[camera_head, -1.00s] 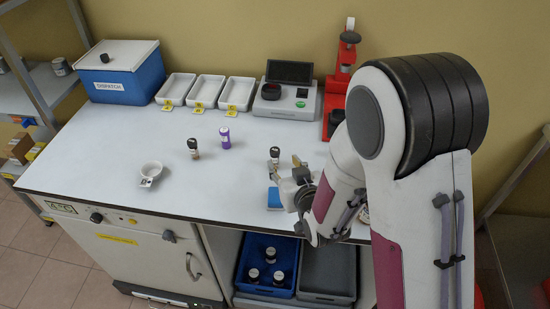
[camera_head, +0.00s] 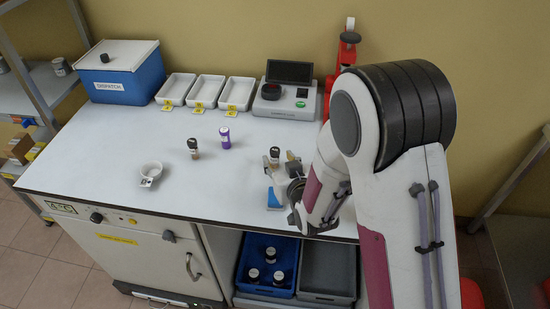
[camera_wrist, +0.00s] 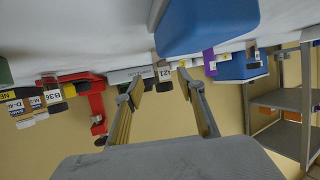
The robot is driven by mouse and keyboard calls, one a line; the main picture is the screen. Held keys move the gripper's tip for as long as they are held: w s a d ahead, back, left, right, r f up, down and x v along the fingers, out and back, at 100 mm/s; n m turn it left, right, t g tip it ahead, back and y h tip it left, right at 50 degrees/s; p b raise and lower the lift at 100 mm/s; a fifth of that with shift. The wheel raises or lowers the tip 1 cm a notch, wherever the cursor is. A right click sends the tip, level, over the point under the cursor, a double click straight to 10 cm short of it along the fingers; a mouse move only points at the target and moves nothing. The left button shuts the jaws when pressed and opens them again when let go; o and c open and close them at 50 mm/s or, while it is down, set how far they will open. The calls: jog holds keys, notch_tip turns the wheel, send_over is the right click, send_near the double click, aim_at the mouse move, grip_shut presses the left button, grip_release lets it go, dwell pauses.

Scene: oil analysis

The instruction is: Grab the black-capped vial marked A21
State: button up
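The black-capped vial marked A21 (camera_wrist: 164,73) shows in the wrist view, which appears upside down. It stands beyond my gripper, lined up with the gap between the fingertips. In the head view, a black-capped vial (camera_head: 275,152) stands on the bench right by my fingertips. My gripper (camera_head: 279,160) is open, with one finger on each side of that vial in this view. In the wrist view, my gripper (camera_wrist: 156,92) shows two spread fingers with nothing held between them. I cannot tell whether either finger touches the vial.
A blue block (camera_head: 274,198) lies on the bench in front of the vial. Another black-capped vial (camera_head: 193,148) and a purple vial (camera_head: 224,138) stand to the left. A vial marked B36 (camera_wrist: 53,96) shows in the wrist view. White trays (camera_head: 208,89) stand behind.

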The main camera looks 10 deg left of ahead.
aim_at(276, 159)
jog(key=shift+x, duration=1.85)
jog(key=shift+s+a, duration=0.1)
grip_shut()
